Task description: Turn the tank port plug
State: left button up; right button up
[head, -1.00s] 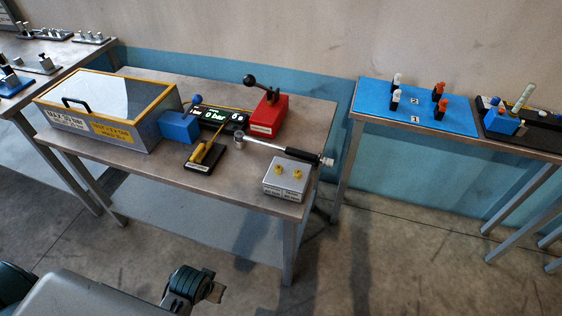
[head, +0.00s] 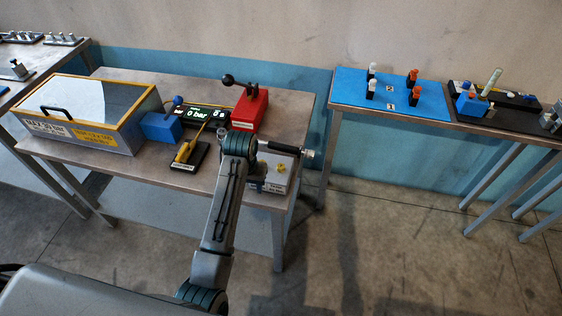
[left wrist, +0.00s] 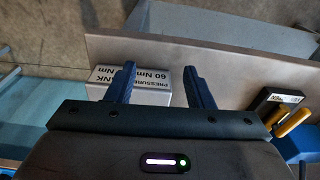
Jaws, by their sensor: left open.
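My right gripper is out of view.
A red box with a black lever (head: 249,108), a display reading 0 bar (head: 202,119), a blue box (head: 161,127), a yellow-handled tool (head: 185,151) and a lidded bin (head: 90,132) share the table (head: 110,165). Another table with a blue mat (head: 393,108) stands right.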

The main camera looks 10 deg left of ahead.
pick_arm(q)
jog(key=m+g, duration=0.1)
send_near(281, 166)
notch_tip(281, 166, down, 7)
jog(key=p, duration=0.3)
jog(key=shift+w+a+f, duration=0.1)
jog(key=shift+a+f, duration=0.05)
jog(key=shift+f, duration=0.55)
jog(key=c, duration=1)
